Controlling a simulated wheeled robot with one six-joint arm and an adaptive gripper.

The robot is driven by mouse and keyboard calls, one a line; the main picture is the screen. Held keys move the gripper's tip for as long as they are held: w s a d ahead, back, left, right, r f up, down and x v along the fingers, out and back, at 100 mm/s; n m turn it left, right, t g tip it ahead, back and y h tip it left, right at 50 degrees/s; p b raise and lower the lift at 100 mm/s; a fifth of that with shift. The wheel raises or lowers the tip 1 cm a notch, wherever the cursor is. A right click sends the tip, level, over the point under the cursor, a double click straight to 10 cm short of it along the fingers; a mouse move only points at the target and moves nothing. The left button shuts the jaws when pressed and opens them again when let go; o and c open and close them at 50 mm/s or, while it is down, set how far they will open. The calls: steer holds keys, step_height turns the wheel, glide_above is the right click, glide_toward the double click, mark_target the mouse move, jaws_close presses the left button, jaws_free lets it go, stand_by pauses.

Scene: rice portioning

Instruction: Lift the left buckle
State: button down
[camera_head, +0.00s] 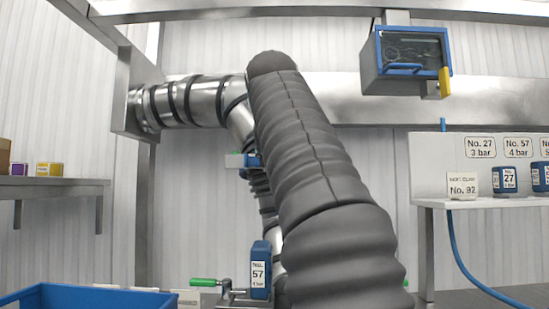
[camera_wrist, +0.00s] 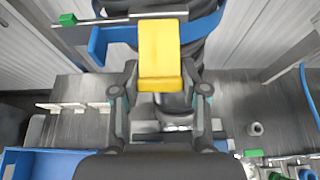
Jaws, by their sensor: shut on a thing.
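In the wrist view a yellow block-shaped buckle (camera_wrist: 160,50) sits upright in the middle, in front of a dark ribbed sleeve and a blue band (camera_wrist: 100,45). My gripper (camera_wrist: 160,90) is shut on the lower part of the buckle, one finger at each side. The inner contact faces are partly hidden. A bar with a green end (camera_wrist: 68,20) runs beside the band at the left. In the head view a blue and green fitting (camera_head: 245,160) shows partly behind the sleeve; my gripper and the yellow buckle are hidden there.
A blue bin (camera_head: 85,296) stands at lower left. A blue canister marked 57 (camera_head: 261,270) stands beside a green-handled clamp (camera_head: 205,282). A right shelf (camera_head: 440,203) holds blue canisters. A grey box (camera_head: 405,60) with a yellow handle hangs at upper right. Left shelf (camera_head: 60,182) holds small boxes.

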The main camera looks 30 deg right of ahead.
steer(key=c, duration=0.6)
jaws_free()
steer(key=shift+w, duration=0.1)
steer(key=shift+o, duration=0.2)
steer(key=v, duration=1.2)
